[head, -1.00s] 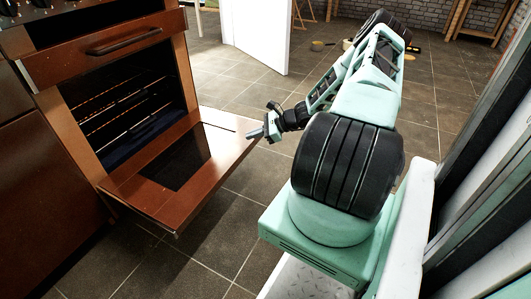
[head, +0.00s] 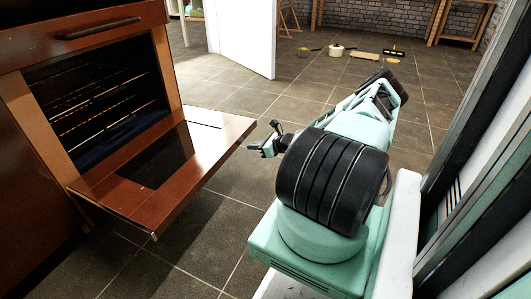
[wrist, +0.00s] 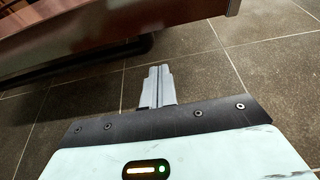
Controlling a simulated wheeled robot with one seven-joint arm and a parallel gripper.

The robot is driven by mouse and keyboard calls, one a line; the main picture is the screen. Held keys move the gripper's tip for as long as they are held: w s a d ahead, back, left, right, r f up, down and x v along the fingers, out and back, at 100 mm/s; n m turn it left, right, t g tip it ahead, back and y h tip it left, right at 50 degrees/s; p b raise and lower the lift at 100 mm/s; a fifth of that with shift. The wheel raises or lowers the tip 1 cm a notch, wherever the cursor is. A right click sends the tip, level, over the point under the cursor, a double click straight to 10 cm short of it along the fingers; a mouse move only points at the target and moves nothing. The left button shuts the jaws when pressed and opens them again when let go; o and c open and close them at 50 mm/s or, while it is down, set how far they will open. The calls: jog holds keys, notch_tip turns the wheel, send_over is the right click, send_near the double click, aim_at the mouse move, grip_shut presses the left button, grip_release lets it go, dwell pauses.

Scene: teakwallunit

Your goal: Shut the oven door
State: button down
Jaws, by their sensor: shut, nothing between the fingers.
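The oven (head: 168,78) stands at the left of the head view with its dark cavity and wire racks showing. Its brown oven door (head: 205,143) is hinged down, open and roughly level, with a dark glass panel in it. My gripper (head: 257,148) is just right of the door's outer edge, apart from it as far as I can see. In the wrist view the fingers (wrist: 158,72) are together and empty, pointing at the floor below the door's edge. The door's underside or edge (wrist: 110,32) crosses the top of that view.
Grey tiled floor (head: 180,262) is clear in front of the oven. A white door panel (head: 245,38) stands open at the back. A few small items, including a tape roll (head: 335,50), lie on the far floor. A wall unit edge (head: 480,120) rises at the right.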

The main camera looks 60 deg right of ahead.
notch_tip(320, 180, up, 4)
jog(key=shift+w+r+b, duration=0.1)
jog(key=shift+b, duration=0.65)
